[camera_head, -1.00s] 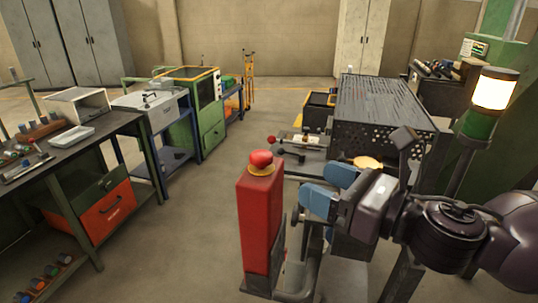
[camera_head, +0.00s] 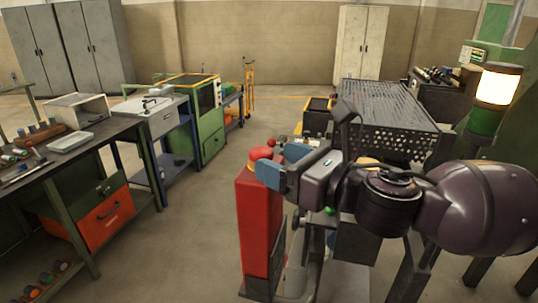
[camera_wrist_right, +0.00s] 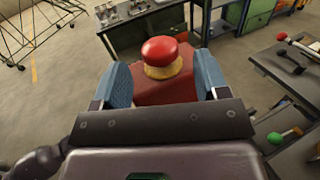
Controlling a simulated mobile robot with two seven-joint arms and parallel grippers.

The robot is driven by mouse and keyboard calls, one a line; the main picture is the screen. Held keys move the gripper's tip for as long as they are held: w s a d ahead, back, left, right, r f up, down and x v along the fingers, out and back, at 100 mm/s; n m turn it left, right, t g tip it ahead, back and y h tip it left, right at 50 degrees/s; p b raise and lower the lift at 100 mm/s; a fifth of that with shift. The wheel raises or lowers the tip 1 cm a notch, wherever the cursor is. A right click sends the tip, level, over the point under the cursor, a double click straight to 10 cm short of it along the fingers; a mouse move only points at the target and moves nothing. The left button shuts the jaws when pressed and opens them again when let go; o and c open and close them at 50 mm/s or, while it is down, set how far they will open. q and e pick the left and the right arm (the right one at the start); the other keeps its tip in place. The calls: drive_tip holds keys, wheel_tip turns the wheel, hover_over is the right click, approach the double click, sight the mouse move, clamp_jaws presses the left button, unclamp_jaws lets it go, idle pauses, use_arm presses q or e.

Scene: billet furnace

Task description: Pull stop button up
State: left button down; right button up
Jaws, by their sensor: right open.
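The red stop button (camera_head: 261,153) is a mushroom head on top of a red post (camera_head: 258,225). In the right wrist view the button (camera_wrist_right: 160,52) sits on a yellow collar (camera_wrist_right: 165,69), ahead of and between the blue fingers. My right gripper (camera_head: 276,164) is open and empty, just right of the button in the head view, with its fingers partly covering the collar. The fingers also show in the right wrist view (camera_wrist_right: 163,84), one on each side, apart from the button. My left gripper is not in view.
A perforated dark metal box (camera_head: 385,112) stands behind my right arm. A lit signal lamp (camera_head: 495,88) is at the right. A workbench (camera_head: 97,139) with an orange drawer stands at the left. The floor between the bench and the post is clear.

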sight(270, 153)
drive_tip(key=shift+x, duration=1.4)
clamp_jaws()
drive_tip(key=shift+r+p, duration=0.75)
drive_tip(key=shift+p, duration=0.15)
unclamp_jaws()
